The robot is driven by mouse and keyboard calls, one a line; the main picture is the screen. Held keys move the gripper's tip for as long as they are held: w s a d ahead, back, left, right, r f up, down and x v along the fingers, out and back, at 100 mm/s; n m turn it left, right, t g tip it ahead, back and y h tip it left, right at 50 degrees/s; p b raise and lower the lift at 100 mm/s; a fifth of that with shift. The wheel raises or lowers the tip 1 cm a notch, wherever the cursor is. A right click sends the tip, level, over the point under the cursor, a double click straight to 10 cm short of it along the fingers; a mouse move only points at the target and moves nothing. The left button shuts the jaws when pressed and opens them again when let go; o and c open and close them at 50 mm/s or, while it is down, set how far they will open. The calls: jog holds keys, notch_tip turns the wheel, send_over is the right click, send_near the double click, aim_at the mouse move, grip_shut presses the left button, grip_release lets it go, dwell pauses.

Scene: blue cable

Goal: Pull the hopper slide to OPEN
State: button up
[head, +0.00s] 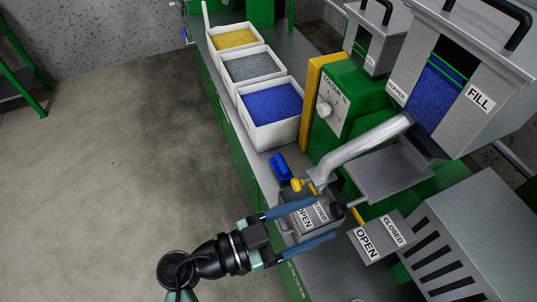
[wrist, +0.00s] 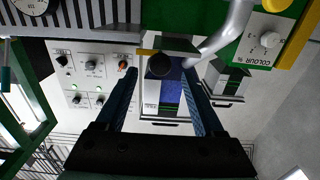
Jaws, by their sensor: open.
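The slide's black ball knob (head: 338,209) stands on a short rod beside a yellow pointer (head: 357,216) and a plate marked OPEN and CLOSED (head: 380,238). I cannot tell exactly which mark the pointer meets. My gripper (head: 325,218) is open, its two blue fingers reaching toward the knob. In the wrist view, the knob (wrist: 160,66) appears between the fingertips of my gripper (wrist: 160,74), with a gap on each side; its depth relative to the tips is unclear. The hopper (head: 475,50) shows blue pellets through its window and a FILL label.
A silver pipe (head: 365,143) slopes down near my gripper. A yellow lever (head: 299,185) sits at its lower end, above a second plate marked OPEN and CLOSED (head: 303,216). A vented grey box (head: 460,245) stands right. Bins of yellow, grey and blue pellets (head: 270,118) line the bench.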

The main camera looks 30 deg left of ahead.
jog(key=b+v, duration=0.1)
jog(key=v, duration=0.7)
jog(key=w+d+r+n+y+p, duration=0.1)
jog(key=w+r+y+p, duration=0.15)
jog(key=w+r, duration=0.75)
jog(key=w+d+r+n+t+y+p, duration=0.1)
jog(key=w+d+r+y, duration=0.1)
jog(key=w+r, duration=0.45)
jog(key=w+d+r+n+t+y+p, duration=0.1)
jog(key=w+r+t+y, duration=0.15)
jog(key=r, duration=0.65)
jog(key=s+d+r+n+t+y+p, duration=0.1)
jog(key=s+d+r+t, duration=0.1)
jog(key=r, duration=0.8)
jog(key=s+d+r+n+t+y, duration=0.1)
jog(key=s+d+r+t, duration=0.2)
jog(key=r, duration=0.7)
jog(key=s+d+r+n+t+y+p, duration=0.1)
jog(key=s+r+t, duration=0.3)
jog(key=r, duration=0.6)
jog(key=shift+s+d+r+n+y+p, duration=0.35)
jog(key=shift+s+d+n, duration=0.25)
jog(key=shift+s+d, duration=0.25)
